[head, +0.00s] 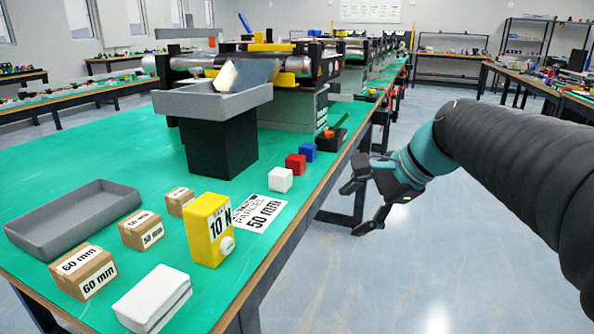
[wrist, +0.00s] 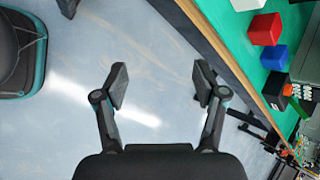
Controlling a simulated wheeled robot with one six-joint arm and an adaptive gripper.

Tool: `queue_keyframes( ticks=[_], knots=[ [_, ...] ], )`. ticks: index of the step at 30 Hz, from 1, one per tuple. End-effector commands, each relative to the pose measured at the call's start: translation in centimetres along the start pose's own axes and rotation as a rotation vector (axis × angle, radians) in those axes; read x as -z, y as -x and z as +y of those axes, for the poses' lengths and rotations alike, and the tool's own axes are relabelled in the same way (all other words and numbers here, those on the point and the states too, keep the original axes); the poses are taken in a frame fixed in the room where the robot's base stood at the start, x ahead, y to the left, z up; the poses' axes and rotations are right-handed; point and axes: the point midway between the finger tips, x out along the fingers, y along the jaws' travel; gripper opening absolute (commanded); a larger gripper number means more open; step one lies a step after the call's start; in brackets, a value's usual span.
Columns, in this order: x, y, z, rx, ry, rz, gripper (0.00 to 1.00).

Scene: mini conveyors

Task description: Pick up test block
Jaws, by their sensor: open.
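No block in view is plainly marked as the test block. A yellow block (head: 209,230) labelled "10 N", with a white round knob low on its side, stands upright near the table's front edge. A white cube (head: 280,179), a red cube (head: 296,163) and a blue cube (head: 308,152) lie in a row along the right edge; the red cube (wrist: 265,29) and blue cube (wrist: 274,57) also show in the wrist view. My gripper (head: 354,209) is open and empty, out over the floor right of the table; its spread fingers (wrist: 161,82) show in the wrist view.
The green table (head: 110,156) holds a grey tray (head: 80,208), several cardboard boxes (head: 84,270), a white block (head: 152,299) and a printed card (head: 262,212). A grey bin on a black stand (head: 216,149) and conveyors stand behind. Open floor (head: 440,230) lies right of the table.

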Motion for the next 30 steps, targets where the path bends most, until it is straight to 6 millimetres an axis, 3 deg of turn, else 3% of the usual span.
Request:
queue_keyframes(
  ticks=[1, 6, 12, 20, 30],
  knots=[
    [0.8, -0.6, -2.3, 0.021, -0.107, -0.054, 0.71],
    [2.5, -0.9, -9.2, 0.073, -0.454, -0.257, 0.71],
    [4.6, -0.7, -14.6, 0.082, -0.723, -0.45, 0.71],
    [5.1, -1.0, -16.8, 0.071, -0.832, -0.541, 0.71],
    [2.6, -6.0, -18.2, 0.069, -0.83, -0.54, 0.71]
  ],
)
